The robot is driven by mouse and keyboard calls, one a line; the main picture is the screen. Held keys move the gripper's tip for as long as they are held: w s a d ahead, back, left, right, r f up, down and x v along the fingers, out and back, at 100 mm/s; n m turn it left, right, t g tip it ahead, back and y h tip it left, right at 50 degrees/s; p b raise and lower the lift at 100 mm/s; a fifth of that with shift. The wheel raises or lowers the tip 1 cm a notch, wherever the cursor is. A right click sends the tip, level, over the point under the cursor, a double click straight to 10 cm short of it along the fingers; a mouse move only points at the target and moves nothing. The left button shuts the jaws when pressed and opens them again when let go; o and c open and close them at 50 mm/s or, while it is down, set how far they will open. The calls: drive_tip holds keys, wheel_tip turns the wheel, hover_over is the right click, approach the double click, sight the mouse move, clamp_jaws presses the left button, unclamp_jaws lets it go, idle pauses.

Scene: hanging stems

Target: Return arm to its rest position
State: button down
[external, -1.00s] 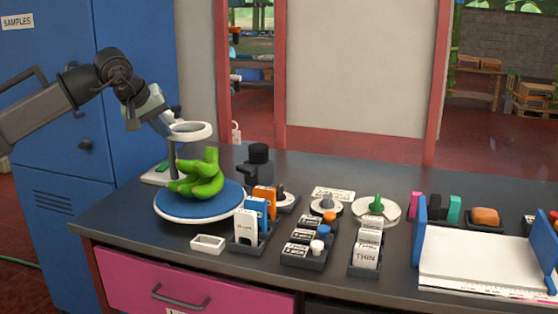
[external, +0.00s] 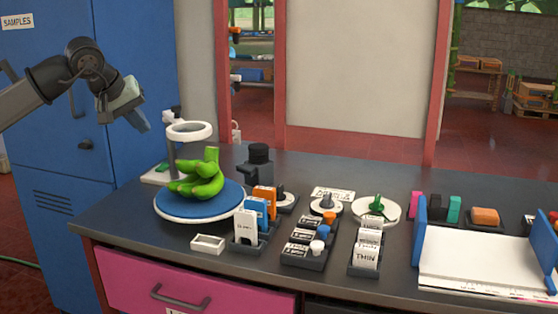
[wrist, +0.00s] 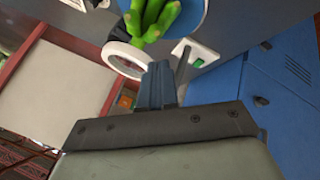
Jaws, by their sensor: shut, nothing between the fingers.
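My gripper (external: 143,124) is shut and empty, raised in the air at the left of the external view. It is up and to the left of the white ring stand (external: 190,131), apart from it. In the wrist view my shut gripper (wrist: 158,68) points toward the white ring (wrist: 126,60) and the green banana bunch (wrist: 150,18). The green banana bunch (external: 203,180) sits on the round blue-topped plate (external: 172,203) on the table.
The dark table (external: 160,247) holds card holders, small knobbed discs (external: 377,210), a black device (external: 259,160) and a white tray with blue ends (external: 485,262). A blue locker (external: 65,200) stands behind my arm. The air around my gripper is clear.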

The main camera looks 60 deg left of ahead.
drive_tip(key=s+d+r+m+t+h, duration=0.15)
drive_tip(key=d+r+m, duration=0.35)
drive_tip(key=m, duration=0.5)
drive_tip(key=s+d+f+m+g+h, duration=0.15)
drive_tip(key=s+f, duration=0.25)
drive_tip(key=f, duration=1.1)
drive_tip(key=s+d+f+m+g, duration=0.1)
drive_tip(key=s+f+m+g, duration=0.2)
drive_tip(key=f, duration=1.2)
drive_tip(key=s+d+f+m+g+h, duration=0.15)
drive_tip(key=s+f, duration=0.35)
drive_tip(key=f, duration=1.1)
drive_tip(key=s+f+g, duration=0.3)
drive_tip(key=s+f, duration=1.3)
drive_tip(key=f, duration=0.1)
drive_tip(key=s+f+g, duration=0.1)
drive_tip(key=s+f, duration=0.3)
drive_tip(key=s, duration=0.4)
drive_tip(key=s+a+f+g, duration=0.1)
drive_tip(key=s+f, duration=0.3)
drive_tip(key=s, duration=0.4)
drive_tip(key=s+f+g, duration=0.3)
drive_tip(key=s+f, duration=0.2)
drive_tip(key=s, duration=0.3)
drive_tip(key=shift+s+a, duration=0.15)
drive_tip(key=shift+a, duration=0.05)
